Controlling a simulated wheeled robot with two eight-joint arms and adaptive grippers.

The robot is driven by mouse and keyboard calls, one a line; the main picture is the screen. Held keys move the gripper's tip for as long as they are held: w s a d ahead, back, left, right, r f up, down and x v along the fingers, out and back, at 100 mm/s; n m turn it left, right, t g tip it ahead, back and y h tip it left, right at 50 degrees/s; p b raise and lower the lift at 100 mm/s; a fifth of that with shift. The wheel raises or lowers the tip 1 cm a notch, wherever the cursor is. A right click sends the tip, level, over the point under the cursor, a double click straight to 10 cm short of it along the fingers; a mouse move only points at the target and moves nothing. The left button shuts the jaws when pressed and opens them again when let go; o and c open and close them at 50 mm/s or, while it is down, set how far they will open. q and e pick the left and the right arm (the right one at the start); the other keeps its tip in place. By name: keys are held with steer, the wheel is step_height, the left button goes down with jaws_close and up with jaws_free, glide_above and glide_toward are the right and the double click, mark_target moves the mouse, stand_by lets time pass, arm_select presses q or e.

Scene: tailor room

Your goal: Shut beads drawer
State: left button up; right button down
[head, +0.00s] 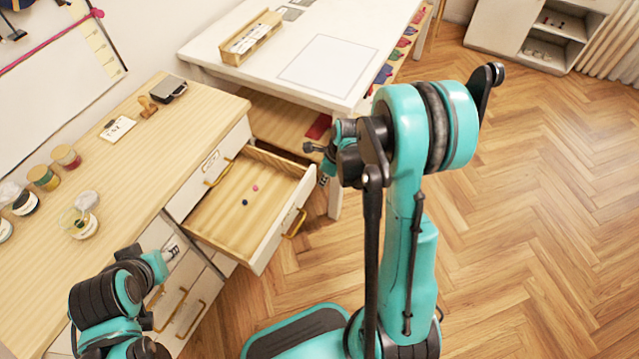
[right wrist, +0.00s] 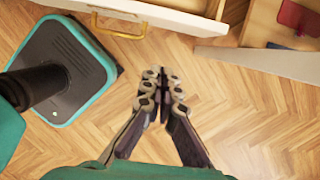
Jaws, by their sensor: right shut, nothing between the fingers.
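In the right wrist view the drawer front (right wrist: 165,12) and handle (right wrist: 117,27) show at the top. My right gripper (right wrist: 160,78) is shut and empty over the floor, apart from the handle. In the head view it is small beside the drawer's far corner, partly hidden by my arm.
A white table (head: 325,65) stands beyond the drawer, with an open compartment (head: 285,120) under its near edge. Jars (head: 66,157) and a stamp stand on the cabinet top (head: 130,175). Lower drawers (head: 180,295) look closed. The wooden floor (head: 540,200) to the right is clear.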

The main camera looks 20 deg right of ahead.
steer(key=b, duration=0.4)
glide_toward(307, 187)
steer(key=s+f, duration=0.4)
steer(key=s, duration=0.1)
arm_select(q)
steer(key=shift+f+b, duration=0.5)
steer(key=shift+f, duration=2.25)
arm_select(e)
steer(key=shift+w+a+r, duration=0.2)
steer(key=shift+w+a, duration=1.3)
steer(key=shift+a, duration=0.1)
